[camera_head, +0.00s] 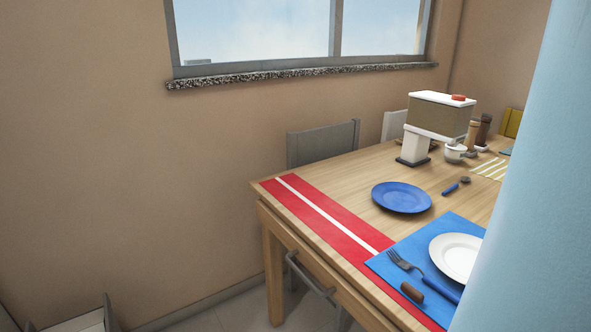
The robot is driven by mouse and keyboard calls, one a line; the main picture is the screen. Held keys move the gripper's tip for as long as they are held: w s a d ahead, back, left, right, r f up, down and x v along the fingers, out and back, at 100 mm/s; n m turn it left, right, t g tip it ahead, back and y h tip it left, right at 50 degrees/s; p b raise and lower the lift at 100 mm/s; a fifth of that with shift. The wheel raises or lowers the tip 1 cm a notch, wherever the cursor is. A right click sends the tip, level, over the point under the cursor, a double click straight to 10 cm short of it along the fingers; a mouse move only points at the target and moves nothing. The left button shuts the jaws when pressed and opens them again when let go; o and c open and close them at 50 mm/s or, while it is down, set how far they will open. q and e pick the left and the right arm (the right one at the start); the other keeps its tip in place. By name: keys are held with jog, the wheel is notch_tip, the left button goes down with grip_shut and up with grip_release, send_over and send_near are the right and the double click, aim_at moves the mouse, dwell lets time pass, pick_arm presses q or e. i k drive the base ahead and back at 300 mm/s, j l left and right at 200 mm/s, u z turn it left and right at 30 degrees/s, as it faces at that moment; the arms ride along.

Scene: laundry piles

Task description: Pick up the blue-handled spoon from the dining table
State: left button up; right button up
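The blue-handled spoon (457,186) lies on the dining table (370,175), to the right of a blue plate (402,197). Its dark bowl points to the far right and its blue handle to the near left. Neither of my grippers is in view.
A large pale blue surface (545,200) fills the right foreground and hides part of the table. A box-topped stand (416,145), a white cup (455,153) and shakers (473,134) stand behind the spoon. Chairs (323,143) line the wall side. Floor at lower left is partly clear.

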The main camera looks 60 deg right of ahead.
aim_at(464, 179)
jog(key=k+l, duration=0.25)
jog(key=k, duration=0.25)
jog(key=k+l+z, duration=0.1)
jog(key=k+l, duration=0.2)
jog(key=k, duration=0.25)
